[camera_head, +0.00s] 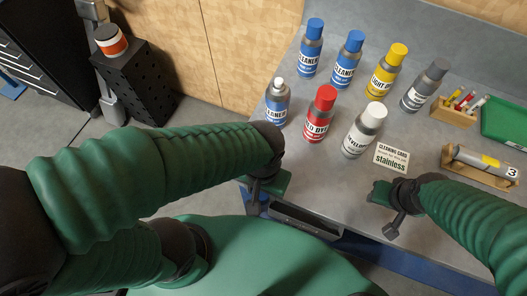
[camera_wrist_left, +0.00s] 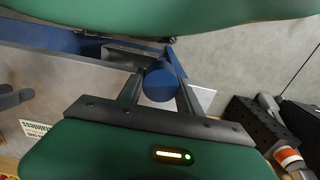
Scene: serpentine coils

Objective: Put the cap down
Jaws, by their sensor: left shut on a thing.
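The blue cap (camera_wrist_left: 159,82) sits between the two fingers of my left gripper (camera_wrist_left: 160,85) in the left wrist view. The gripper is shut on it. In the head view my left gripper (camera_head: 262,190) is at the table's front edge, and the cap is hidden there. A blue cleaner can (camera_head: 277,104) without a cap stands upright on the table, beyond my left gripper, its pale nozzle bare. My right gripper (camera_head: 390,212) is at the front edge on the right; its finger opening cannot be made out.
Capped cans stand behind: blue (camera_head: 311,50), blue (camera_head: 347,60), yellow (camera_head: 385,75), grey (camera_head: 424,88), red (camera_head: 320,115) and white (camera_head: 364,132). A card (camera_head: 391,157) lies flat. A wooden cradle (camera_head: 480,174) holds a can at right. Bare table lies between the grippers.

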